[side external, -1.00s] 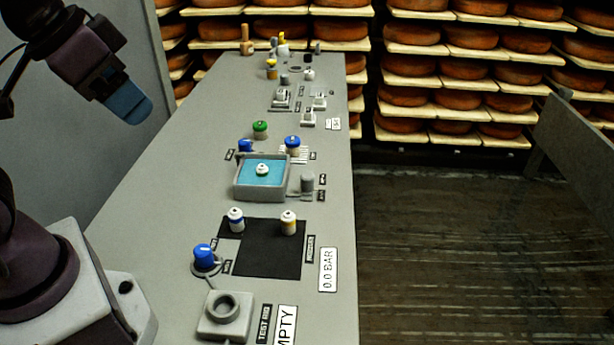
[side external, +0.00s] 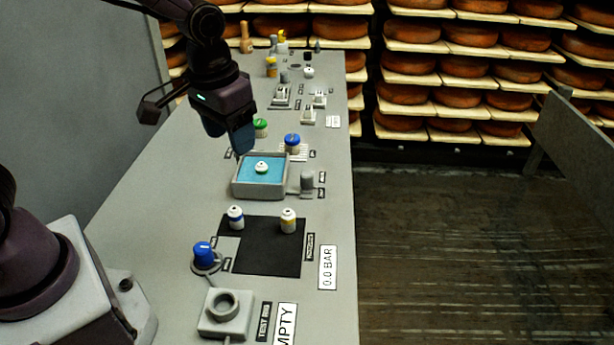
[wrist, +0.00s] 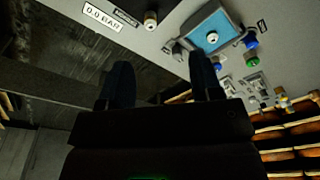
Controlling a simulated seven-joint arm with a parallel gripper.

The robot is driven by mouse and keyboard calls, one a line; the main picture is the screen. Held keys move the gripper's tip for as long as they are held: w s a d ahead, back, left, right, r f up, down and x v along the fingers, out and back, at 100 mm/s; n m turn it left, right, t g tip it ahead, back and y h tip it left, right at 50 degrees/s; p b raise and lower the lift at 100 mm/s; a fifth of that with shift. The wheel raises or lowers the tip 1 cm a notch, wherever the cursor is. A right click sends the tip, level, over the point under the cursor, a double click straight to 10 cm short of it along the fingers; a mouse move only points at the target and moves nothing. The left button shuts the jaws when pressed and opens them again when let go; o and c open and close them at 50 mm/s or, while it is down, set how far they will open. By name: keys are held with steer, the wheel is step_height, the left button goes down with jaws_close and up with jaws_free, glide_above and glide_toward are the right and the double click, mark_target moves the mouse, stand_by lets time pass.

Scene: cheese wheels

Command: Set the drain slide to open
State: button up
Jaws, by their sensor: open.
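A grey basin (side external: 237,190) with blue liquid stands on the console, with a small white and green piece in it. A grey upright knob on a slot, apparently the drain slide (side external: 307,180), sits at the basin's right side between two small labels, too small to read. It also shows in the wrist view (wrist: 176,47). My gripper (side external: 228,142) hangs above the console by the basin's back left corner, apart from the slide. In the wrist view my gripper (wrist: 161,75) has its two dark fingers apart with nothing between them.
A blue-capped piece (side external: 292,141) and a green-capped piece (side external: 260,126) stand behind the basin. Two white bottles (side external: 236,216) (side external: 288,219) stand on or by a black mat (side external: 268,255) in front. A blue knob (side external: 203,254) is front left. Cheese shelves (side external: 450,70) line the back.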

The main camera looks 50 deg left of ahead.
steer(key=w+a+f+n+y, duration=0.2)
steer(key=w+f+n, duration=0.1)
steer(key=w+f, duration=0.75)
steer(key=n+t, duration=0.2)
glide_toward(307, 174)
steer(key=x, duration=1.1)
steer(key=shift+f, duration=0.1)
steer(key=shift+c, duration=0.4)
